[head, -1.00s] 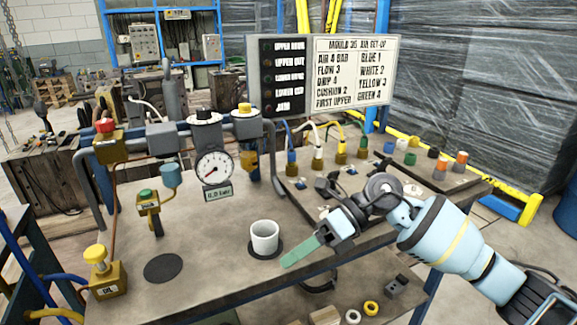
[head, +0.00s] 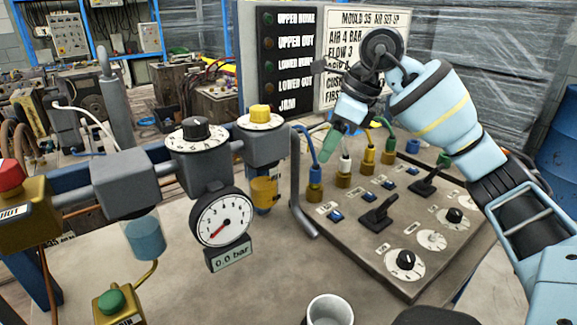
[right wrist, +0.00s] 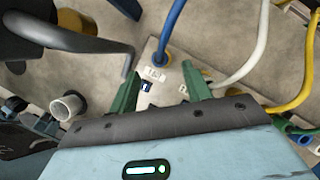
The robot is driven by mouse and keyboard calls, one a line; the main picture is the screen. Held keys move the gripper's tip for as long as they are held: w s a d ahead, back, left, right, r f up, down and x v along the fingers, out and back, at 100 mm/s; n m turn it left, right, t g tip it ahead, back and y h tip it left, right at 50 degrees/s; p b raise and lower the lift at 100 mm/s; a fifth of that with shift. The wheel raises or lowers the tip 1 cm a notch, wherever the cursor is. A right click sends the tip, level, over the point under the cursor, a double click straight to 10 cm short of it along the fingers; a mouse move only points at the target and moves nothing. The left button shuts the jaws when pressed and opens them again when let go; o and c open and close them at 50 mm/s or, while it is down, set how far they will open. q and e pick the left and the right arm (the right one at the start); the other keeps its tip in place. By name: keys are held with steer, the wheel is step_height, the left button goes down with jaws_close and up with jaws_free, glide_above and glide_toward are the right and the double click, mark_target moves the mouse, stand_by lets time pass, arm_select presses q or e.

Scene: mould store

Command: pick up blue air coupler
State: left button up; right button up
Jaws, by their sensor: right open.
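The blue air coupler (head: 315,184) is a brass fitting with a blue collar and blue hose, upright at the left end of a row of couplers on the sloped panel. In the right wrist view its blue collar (right wrist: 161,60) shows beyond the fingertips, in line with the gap between them. My right gripper (head: 329,147) hangs above and slightly right of the coupler, close to the blue and white hoses. In the right wrist view its green fingers (right wrist: 160,88) are apart with nothing gripped between them. My left gripper is not in view.
The white-hose coupler (head: 344,173) stands close on the right, then yellow (head: 366,163) and green ones. A bent grey post (head: 297,190) rises just left. The pressure gauge (head: 221,216) and a white cup (head: 330,311) are nearer. The bench between them is clear.

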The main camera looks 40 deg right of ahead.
mark_target(319, 166)
steer(key=shift+s+f, duration=0.1)
steer(key=shift+x, duration=0.9)
steer(key=shift+a+f+b, duration=0.1)
steer(key=shift+f+b, duration=0.25)
steer(key=shift+f, duration=0.05)
steer(key=x, duration=0.3)
steer(key=shift+f+b, duration=0.35)
steer(key=shift+b, duration=0.05)
steer(key=shift+w+f, duration=0.25)
steer(key=shift+f, duration=0.2)
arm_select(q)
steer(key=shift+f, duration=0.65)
arm_select(e)
steer(key=shift+a, duration=0.1)
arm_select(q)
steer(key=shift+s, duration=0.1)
arm_select(e)
steer(key=shift+c, duration=0.3)
